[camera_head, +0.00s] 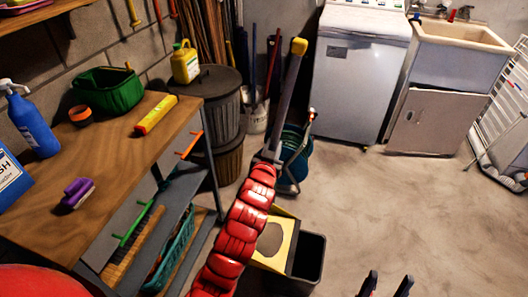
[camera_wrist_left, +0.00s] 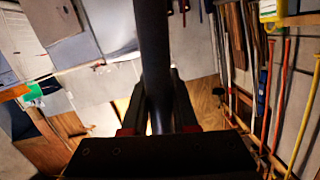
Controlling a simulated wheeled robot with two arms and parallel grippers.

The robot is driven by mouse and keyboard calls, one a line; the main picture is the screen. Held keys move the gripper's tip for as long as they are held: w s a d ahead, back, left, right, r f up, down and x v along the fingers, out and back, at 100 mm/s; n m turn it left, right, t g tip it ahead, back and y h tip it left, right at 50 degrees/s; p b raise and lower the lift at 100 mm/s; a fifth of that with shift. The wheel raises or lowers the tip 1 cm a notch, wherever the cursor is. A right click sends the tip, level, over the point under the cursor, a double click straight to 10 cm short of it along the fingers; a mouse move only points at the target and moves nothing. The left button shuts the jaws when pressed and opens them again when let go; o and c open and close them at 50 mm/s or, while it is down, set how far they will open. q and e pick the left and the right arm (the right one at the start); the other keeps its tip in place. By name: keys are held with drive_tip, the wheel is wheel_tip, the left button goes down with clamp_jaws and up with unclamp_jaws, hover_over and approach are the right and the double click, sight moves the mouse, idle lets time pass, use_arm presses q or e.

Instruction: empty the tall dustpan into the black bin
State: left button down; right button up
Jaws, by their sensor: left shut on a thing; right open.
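The tall dustpan has a long dark grey handle (camera_head: 287,95) with a yellow top end. My left gripper (camera_head: 268,158), on the red arm, is shut on this handle, which leans slightly right. In the left wrist view the dark handle (camera_wrist_left: 155,60) runs between the fingers of the left gripper (camera_wrist_left: 160,115). A yellow pan part (camera_head: 283,243) with a greyish patch shows low, partly behind my arm. It overlaps the left side of the black bin (camera_head: 312,262); I cannot tell whether it touches it. My right gripper (camera_head: 386,284) is open and empty at the bottom edge.
A wooden workbench (camera_head: 120,150) with a purple brush, blue spray bottle and green basket stands left. A grey lidded bin (camera_head: 215,105), a bucket of poles and a teal bucket (camera_head: 292,150) stand behind. A washer (camera_head: 358,75) and sink are at the back.

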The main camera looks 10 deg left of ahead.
use_arm(q)
drive_tip(key=d+m+y+b, duration=0.1)
drive_tip(key=d+m+b, duration=0.3)
drive_tip(key=d+b, duration=0.7)
drive_tip(key=shift+s+d, duration=0.2)
drive_tip(key=shift+d, duration=6.15)
